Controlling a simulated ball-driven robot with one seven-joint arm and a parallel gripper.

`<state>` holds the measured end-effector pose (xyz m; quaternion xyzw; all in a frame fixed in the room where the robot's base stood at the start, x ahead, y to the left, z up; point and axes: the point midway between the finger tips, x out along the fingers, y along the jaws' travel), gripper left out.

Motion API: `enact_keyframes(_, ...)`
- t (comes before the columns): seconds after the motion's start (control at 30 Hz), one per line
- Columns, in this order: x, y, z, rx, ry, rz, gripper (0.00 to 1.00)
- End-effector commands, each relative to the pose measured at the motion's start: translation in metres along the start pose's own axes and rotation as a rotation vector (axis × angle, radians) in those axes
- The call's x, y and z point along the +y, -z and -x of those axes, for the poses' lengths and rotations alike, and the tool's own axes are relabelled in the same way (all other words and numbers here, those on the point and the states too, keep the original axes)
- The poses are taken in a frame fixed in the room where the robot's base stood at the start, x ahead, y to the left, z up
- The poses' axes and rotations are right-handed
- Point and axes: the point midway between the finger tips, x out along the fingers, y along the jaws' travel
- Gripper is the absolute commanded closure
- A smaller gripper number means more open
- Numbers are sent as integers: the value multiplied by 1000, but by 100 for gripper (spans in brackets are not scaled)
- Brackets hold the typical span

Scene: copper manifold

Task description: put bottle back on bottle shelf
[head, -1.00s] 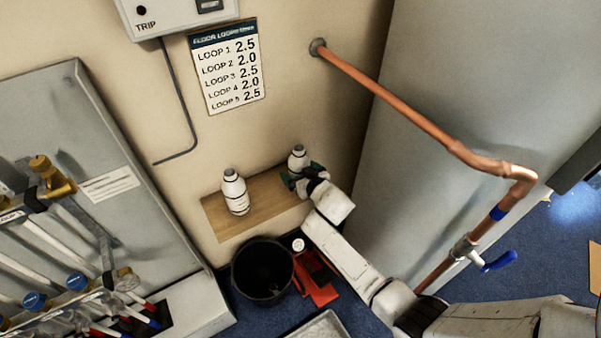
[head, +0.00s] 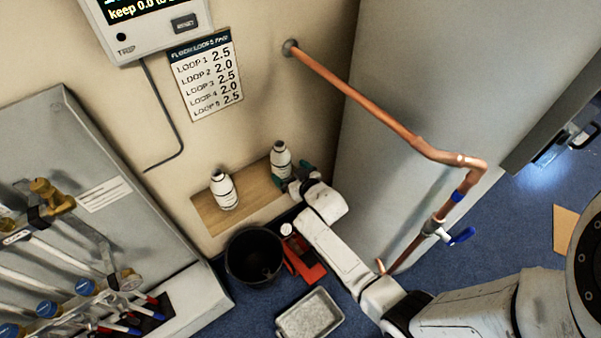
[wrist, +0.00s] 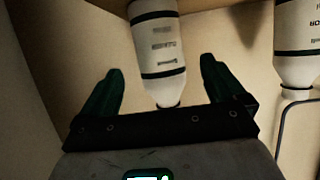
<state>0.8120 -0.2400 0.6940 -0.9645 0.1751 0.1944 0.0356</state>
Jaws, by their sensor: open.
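A white bottle with dark bands (head: 281,160) stands upright at the right end of the wooden bottle shelf (head: 250,190). A second, similar bottle (head: 223,190) stands upright near the left end. My gripper (head: 291,180) is at the shelf's front right, close to the right bottle. In the wrist view my gripper (wrist: 161,72) is open, its two dark green fingers apart. That bottle (wrist: 160,45) shows ahead, between the fingers in the picture, with visible gaps on both sides. The other bottle (wrist: 298,50) shows at the right edge. The right bottle's base is partly hidden in the head view.
Below the shelf are a black bucket (head: 252,258), a red item (head: 303,262) and a grey tray (head: 310,316) on blue floor. A copper pipe (head: 385,118) runs along the grey cabinet to the right. A manifold panel (head: 60,150) stands left.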

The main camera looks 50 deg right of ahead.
Motion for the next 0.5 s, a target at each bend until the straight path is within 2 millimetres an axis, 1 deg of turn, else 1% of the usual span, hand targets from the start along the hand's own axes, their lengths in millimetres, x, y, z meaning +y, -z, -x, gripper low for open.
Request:
enact_keyframes(0.03,0,6,6,-3,1,-1,4)
enact_keyframes(0.5,-1,5,41,-2,2,1,4)
